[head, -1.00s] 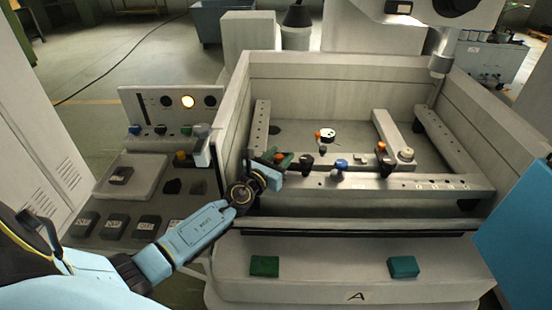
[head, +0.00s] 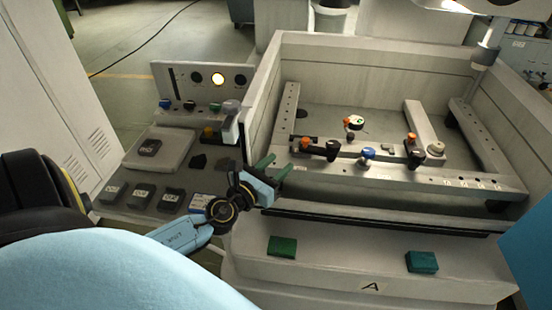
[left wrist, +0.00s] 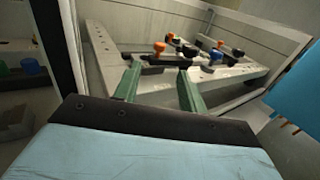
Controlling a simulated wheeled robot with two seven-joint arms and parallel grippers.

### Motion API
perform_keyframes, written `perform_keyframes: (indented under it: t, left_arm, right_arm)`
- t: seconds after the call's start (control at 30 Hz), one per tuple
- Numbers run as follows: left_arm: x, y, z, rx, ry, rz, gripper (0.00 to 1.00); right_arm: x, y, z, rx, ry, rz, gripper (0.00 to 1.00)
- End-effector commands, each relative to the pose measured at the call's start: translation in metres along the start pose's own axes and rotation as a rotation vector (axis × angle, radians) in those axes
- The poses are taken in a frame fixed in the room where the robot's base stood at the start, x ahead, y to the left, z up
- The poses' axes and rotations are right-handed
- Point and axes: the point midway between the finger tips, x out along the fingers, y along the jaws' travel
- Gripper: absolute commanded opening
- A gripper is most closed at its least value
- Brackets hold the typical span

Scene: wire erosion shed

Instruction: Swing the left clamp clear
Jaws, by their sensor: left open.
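The left clamp is a dark bar with an orange knob (head: 305,144) at its left end and a black knob (head: 331,150) at its right. It lies along the front rail (head: 455,184) of the machine tank. In the left wrist view its bar (left wrist: 165,60) shows beyond and between my fingertips. My left gripper (head: 271,170) has green fingers and is open and empty, just left and in front of the clamp, apart from it. It also shows in the left wrist view (left wrist: 157,78). My right gripper is not in view.
A blue knob (head: 367,154) and another orange-topped clamp (head: 412,150) stand further right on the rail. The tank's left wall (head: 263,110) rises beside my gripper. A control panel (head: 172,90) is left. Two green blocks (head: 283,246) (head: 422,262) lie on the front ledge. A blue panel (head: 528,240) is at right.

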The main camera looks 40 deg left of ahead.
Motion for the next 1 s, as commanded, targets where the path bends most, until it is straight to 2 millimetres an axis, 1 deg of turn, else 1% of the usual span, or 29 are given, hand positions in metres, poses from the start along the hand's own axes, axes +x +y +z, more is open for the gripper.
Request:
perform_keyframes:
  t: [0.27,0.37,0.47,0.57,0.6,0.67,0.7,0.77,0.8,0.87,0.9,0.97,1.0]
  left_arm:
    - [-0.001,0.000,0.001,0.000,-0.001,0.000,0.41]
    - [-0.001,-0.001,0.001,-0.027,-0.002,0.003,0.28]
    - [-0.003,-0.004,0.004,-0.183,-0.011,0.024,0.15]
    - [-0.006,-0.008,0.009,-0.509,-0.032,0.063,0.02]
    - [-0.008,-0.010,0.011,-0.680,-0.045,0.083,0.00]
    - [-0.012,-0.013,0.014,-0.954,-0.067,0.113,0.00]
    - [-0.014,-0.015,0.016,-1.141,-0.085,0.133,0.00]
    - [-0.018,-0.017,0.018,-1.417,-0.114,0.158,0.00]
    - [-0.020,-0.019,0.020,-1.601,-0.136,0.175,0.00]
    - [-0.024,-0.022,0.021,-1.876,-0.171,0.197,0.00]
    - [-0.027,-0.024,0.022,-2.053,-0.195,0.211,0.00]
    - [-0.031,-0.028,0.023,-2.305,-0.232,0.228,0.00]
    - [-0.033,-0.030,0.023,-2.459,-0.257,0.237,0.00]
  right_arm:
    - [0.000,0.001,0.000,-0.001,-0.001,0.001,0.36]
    - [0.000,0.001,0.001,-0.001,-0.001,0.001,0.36]
    - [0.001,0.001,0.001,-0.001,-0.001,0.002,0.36]
    - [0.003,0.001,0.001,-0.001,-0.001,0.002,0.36]
    - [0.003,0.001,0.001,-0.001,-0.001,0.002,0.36]
    - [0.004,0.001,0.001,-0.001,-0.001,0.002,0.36]
    - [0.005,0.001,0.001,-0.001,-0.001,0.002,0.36]
    - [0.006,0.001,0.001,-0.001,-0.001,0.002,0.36]
    - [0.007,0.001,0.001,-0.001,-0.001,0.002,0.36]
    - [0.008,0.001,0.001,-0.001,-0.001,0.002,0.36]
    - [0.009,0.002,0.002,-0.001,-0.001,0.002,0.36]
    - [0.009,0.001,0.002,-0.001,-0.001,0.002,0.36]
    - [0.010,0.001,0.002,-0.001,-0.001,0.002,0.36]
